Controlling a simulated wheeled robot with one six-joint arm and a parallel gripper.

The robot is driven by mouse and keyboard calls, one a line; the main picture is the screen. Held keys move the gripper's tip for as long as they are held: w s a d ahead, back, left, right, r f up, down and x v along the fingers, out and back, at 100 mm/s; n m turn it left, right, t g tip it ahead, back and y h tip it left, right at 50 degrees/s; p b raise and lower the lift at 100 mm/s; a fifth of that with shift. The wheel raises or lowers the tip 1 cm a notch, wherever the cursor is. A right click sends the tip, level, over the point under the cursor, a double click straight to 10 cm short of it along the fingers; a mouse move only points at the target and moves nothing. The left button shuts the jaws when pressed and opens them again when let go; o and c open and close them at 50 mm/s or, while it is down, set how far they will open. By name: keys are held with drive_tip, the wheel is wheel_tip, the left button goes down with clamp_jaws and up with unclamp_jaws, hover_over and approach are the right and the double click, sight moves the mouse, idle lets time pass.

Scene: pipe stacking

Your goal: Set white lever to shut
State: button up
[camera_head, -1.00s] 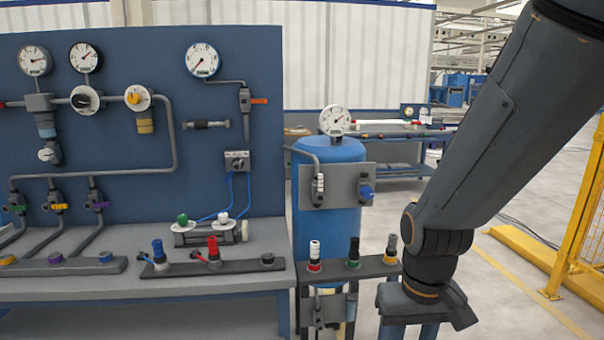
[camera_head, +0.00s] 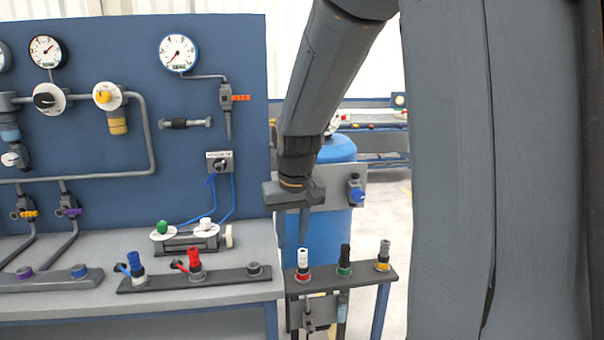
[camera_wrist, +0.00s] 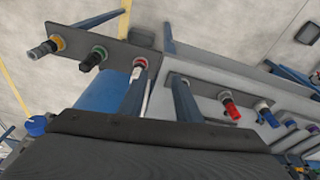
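I cannot make out for certain which part is the white lever. A white knob (camera_head: 206,226) sits beside a green knob (camera_head: 162,227) on a small bench block. A white-topped coupling (camera_head: 302,260) stands on the narrow shelf by the blue tank (camera_head: 337,150) and also shows in the wrist view (camera_wrist: 140,63). My gripper (camera_head: 303,228) hangs in front of the tank, above that shelf, and hides the left part of the tank's grey plate (camera_head: 340,186). In the wrist view its two fingers (camera_wrist: 158,88) stand apart with nothing clearly held.
Green and yellow-ringed couplings (camera_head: 344,262) stand on the same shelf. Red (camera_head: 194,262) and blue (camera_head: 134,264) couplings stand on the bench rack. The blue panel (camera_head: 120,60) carries gauges, pipes and valves. My arm blocks the right of the head view.

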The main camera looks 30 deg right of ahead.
drive_tip(key=w+d+r+m+t+h+p, duration=0.1)
drive_tip(key=w+d+r+m+t+p, duration=0.15)
drive_tip(key=w+d+r, duration=1)
drive_tip(key=shift+n+g, duration=0.25)
drive_tip(key=shift+n, duration=0.2)
drive_tip(key=x, duration=0.2)
drive_tip(key=p+x, duration=0.1)
drive_tip(key=x, duration=0.2)
drive_tip(key=w+p+x, duration=0.1)
drive_tip(key=x, duration=0.1)
drive_tip(key=shift+w+a+f, duration=0.1)
drive_tip(key=shift+a, duration=0.15)
drive_tip(key=shift+c, duration=0.3)
clamp_jaws()
